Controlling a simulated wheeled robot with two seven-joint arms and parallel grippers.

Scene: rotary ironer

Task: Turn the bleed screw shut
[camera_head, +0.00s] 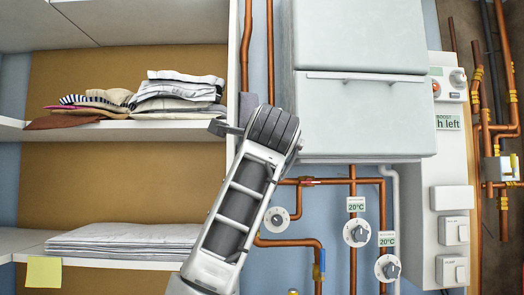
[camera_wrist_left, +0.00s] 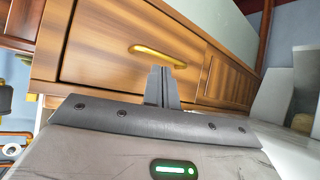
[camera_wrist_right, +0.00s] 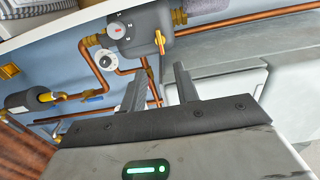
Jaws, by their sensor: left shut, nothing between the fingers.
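I cannot pick out the bleed screw for certain. In the right wrist view an orange-yellow wing-shaped handle (camera_wrist_right: 160,42) sits on a dark grey unit (camera_wrist_right: 144,27), beyond my right gripper (camera_wrist_right: 160,72) and apart from it. That gripper's fingers are spread, with nothing between them. My left gripper (camera_wrist_left: 160,70) is shut and empty in front of a wooden drawer (camera_wrist_left: 130,55) with a brass handle (camera_wrist_left: 158,54). In the head view one of my arms rises from the bottom in front of the pipes and hides part of the wall; its fingertips do not show clearly.
In the head view, shelves with folded cloths (camera_head: 180,90) are on the left and a large pale cabinet (camera_head: 360,110) is at centre. Copper pipes (camera_head: 290,242) and dials (camera_head: 357,232) line the wall below it. A white control panel (camera_head: 450,200) is on the right.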

